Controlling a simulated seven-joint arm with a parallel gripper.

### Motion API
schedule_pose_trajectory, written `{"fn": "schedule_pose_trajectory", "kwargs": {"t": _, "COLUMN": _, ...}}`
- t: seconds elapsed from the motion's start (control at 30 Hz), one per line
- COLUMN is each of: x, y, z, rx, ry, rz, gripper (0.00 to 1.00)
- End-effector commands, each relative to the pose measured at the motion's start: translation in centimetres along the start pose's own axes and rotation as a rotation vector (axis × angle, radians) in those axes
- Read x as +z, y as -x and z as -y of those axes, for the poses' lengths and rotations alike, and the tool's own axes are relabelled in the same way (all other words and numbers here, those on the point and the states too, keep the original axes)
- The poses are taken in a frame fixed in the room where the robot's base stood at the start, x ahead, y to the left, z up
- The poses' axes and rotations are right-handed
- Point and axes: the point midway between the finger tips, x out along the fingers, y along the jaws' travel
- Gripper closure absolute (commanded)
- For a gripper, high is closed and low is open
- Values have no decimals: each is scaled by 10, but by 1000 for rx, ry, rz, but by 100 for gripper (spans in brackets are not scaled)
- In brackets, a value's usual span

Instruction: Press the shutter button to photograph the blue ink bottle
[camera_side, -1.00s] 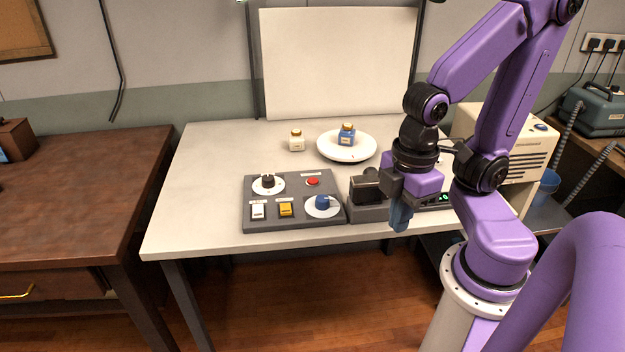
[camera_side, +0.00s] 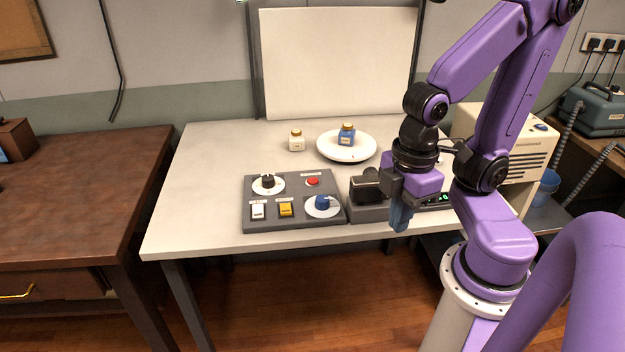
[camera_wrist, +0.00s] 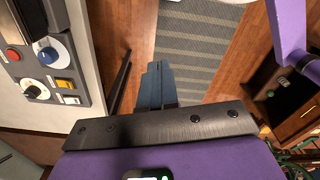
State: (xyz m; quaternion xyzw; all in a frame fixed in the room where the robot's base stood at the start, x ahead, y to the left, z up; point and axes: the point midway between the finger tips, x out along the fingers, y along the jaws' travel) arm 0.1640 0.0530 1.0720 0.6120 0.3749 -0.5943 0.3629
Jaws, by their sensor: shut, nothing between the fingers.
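The blue ink bottle (camera_side: 347,135) with a tan cap stands upright on a round white turntable-like plate (camera_side: 330,151) at the back of the table. A grey control panel (camera_side: 292,224) holds a red button (camera_side: 312,182), a black dial (camera_side: 267,181), a blue knob (camera_side: 322,202), and white (camera_side: 258,211) and yellow (camera_side: 286,209) switches. Its labels are too small to read. My gripper (camera_side: 399,222) points down, shut and empty, right of the panel and near the table's front edge. In the wrist view its fingertips (camera_wrist: 157,68) are together over the floor; the red button (camera_wrist: 12,54) shows at far left.
A cream-coloured bottle (camera_side: 297,141) stands left of the plate. A white backboard (camera_side: 338,62) rises behind. The table's left side is clear.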

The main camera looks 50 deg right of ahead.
Motion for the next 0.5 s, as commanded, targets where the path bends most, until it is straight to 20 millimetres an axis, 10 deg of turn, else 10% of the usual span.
{"fn": "schedule_pose_trajectory", "kwargs": {"t": 0.27, "x": -2, "y": 0, "z": -3, "rx": 7, "ry": -5, "rz": -6, "gripper": 100}}
{"fn": "schedule_pose_trajectory", "kwargs": {"t": 0.5, "x": -30, "y": -5, "z": -52, "rx": 117, "ry": -52, "rz": -94, "gripper": 100}}
